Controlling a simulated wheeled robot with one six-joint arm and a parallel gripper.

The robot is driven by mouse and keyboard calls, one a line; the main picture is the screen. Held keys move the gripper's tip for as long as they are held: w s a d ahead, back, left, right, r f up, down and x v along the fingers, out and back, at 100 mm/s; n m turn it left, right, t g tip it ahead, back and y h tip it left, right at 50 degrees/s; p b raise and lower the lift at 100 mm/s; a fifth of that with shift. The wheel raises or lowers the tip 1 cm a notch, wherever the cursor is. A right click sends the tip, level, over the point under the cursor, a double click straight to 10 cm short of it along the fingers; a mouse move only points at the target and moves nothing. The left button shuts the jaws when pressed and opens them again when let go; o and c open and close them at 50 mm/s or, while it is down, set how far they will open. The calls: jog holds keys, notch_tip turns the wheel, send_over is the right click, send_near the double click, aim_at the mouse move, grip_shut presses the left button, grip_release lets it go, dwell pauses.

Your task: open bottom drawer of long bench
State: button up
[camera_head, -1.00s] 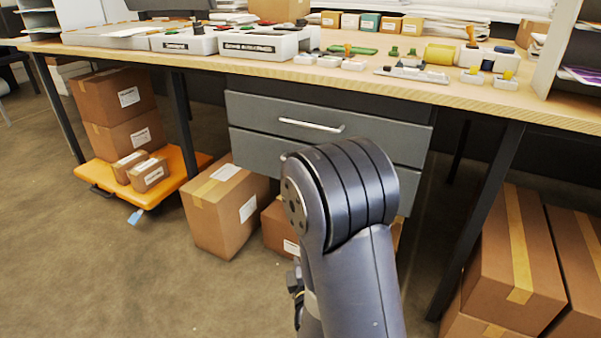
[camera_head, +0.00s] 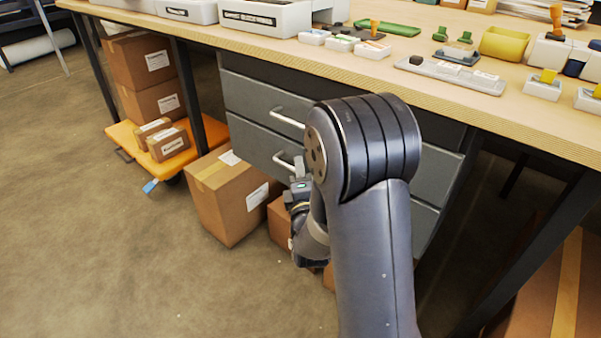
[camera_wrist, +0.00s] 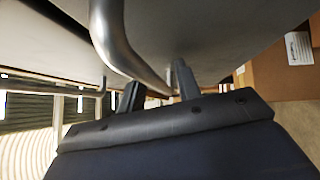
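The grey drawer unit under the long bench has two drawers in the head view. The bottom drawer (camera_head: 250,141) looks closed, with its pale bar handle (camera_head: 283,160) partly hidden by my arm. My gripper (camera_head: 300,179) is beside that handle, its fingers mostly hidden there. In the wrist view the metal handle (camera_wrist: 112,42) curves down close to my gripper (camera_wrist: 158,82). The two dark fingers stand apart with the bar's lower end between or just in front of them; I cannot tell whether they touch it.
The upper drawer's handle (camera_head: 289,118) is just above. Cardboard boxes (camera_head: 228,200) stand on the floor below the drawers. An orange dolly (camera_head: 185,155) with boxes is at left. The bench top (camera_head: 440,85) carries small items. Floor at front left is clear.

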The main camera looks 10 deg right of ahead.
jog(key=shift+c, duration=0.2)
grip_shut()
dwell(0.3)
